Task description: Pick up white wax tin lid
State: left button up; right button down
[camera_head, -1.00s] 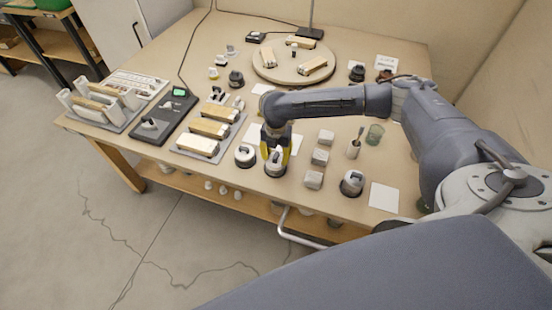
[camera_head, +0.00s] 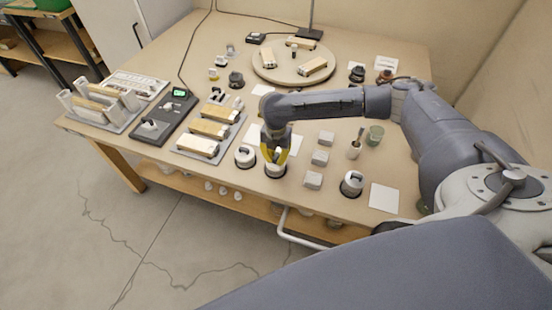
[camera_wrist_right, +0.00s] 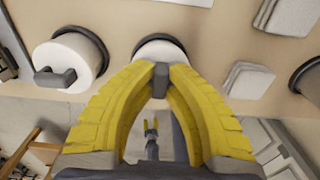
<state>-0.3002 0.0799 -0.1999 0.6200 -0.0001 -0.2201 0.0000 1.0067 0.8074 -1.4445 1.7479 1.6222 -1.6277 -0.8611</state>
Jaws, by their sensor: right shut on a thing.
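My right gripper (camera_head: 275,155) points down over a white round tin (camera_head: 275,171) at the table's front. In the right wrist view its yellow fingers (camera_wrist_right: 160,78) are shut on the dark grip of the white wax tin lid (camera_wrist_right: 158,50). The lid sits at the tin, within a dark ring; most of it is hidden behind the fingers, and I cannot tell whether it is raised. What looks like my left gripper (camera_wrist_right: 151,127) shows small and far off between the fingers; its jaws are too small to judge.
A similar white tin (camera_head: 245,157) with a dark grip stands close on the left. Pale square blocks (camera_head: 319,157) and another tin (camera_head: 351,184) stand on the right. A tray with wooden-topped pieces (camera_head: 211,136) lies left. A round turntable (camera_head: 284,79) stands at the back.

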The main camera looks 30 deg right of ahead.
notch_tip(320, 180, up, 19)
send_over(275, 158)
jog(key=s, duration=0.3)
jog(key=f, duration=0.7)
jog(key=a+f, duration=0.1)
jog(key=f, duration=0.3)
jog(key=shift+w+f, duration=0.15)
jog(key=shift+f, duration=0.2)
jog(key=shift+w+d+f, duration=0.15)
jog(key=shift+w+d, duration=0.05)
jog(key=shift+w, duration=0.3)
jog(key=shift+w+d+f, duration=0.1)
jog(key=shift+w+d, duration=0.05)
jog(key=shift+w, duration=0.35)
jog(key=shift+w+d, duration=0.25)
jog(key=shift+w, duration=0.1)
jog(key=shift+f, duration=3.1)
jog(key=shift+f, duration=0.2)
